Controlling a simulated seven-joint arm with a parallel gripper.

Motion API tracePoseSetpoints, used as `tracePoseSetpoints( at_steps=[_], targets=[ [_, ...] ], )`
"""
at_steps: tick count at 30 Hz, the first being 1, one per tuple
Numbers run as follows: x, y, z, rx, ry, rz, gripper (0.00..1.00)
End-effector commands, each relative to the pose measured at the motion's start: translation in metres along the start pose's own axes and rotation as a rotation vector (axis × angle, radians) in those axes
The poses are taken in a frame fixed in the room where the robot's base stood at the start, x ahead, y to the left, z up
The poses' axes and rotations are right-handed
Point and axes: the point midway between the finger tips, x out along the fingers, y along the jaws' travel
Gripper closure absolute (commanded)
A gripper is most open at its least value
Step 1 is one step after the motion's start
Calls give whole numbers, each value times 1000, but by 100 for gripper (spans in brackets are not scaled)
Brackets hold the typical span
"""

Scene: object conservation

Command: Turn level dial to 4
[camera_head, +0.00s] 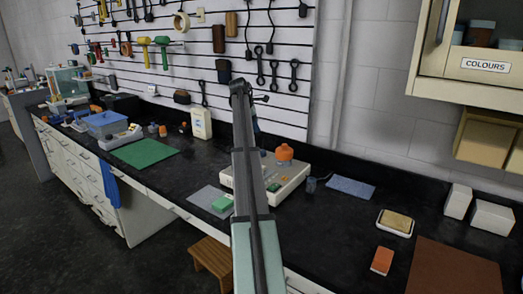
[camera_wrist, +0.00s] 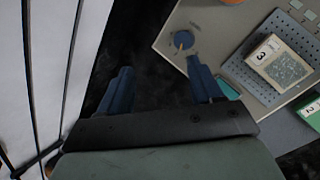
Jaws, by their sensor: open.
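A cream device (camera_head: 292,184) stands on the black bench, partly hidden by my arm; it also shows in the wrist view (camera_wrist: 238,22). The right finger is close beside the dial in the picture; the view does not show contact. In the head view my gripper is mostly hidden behind my arm.
On the device are an orange object (camera_head: 284,152), a block marked 3 (camera_wrist: 274,62) and a blue perforated panel (camera_wrist: 240,74). A green block marked 2 (camera_wrist: 310,112) lies near its edge. The tool wall (camera_head: 215,65) rises close behind the bench. A blue cloth (camera_head: 350,188) lies right.

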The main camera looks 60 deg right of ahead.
Motion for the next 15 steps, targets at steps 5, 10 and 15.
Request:
tracePoseSetpoints(
  at_steps=[5, 10, 15],
  targets=[
    [0, -14, -8, -311, 51, -64, 35],
    [-1, -22, -10, -551, 80, -94, 35],
    [-1, -24, -10, -682, 88, -97, 35]
  ],
)
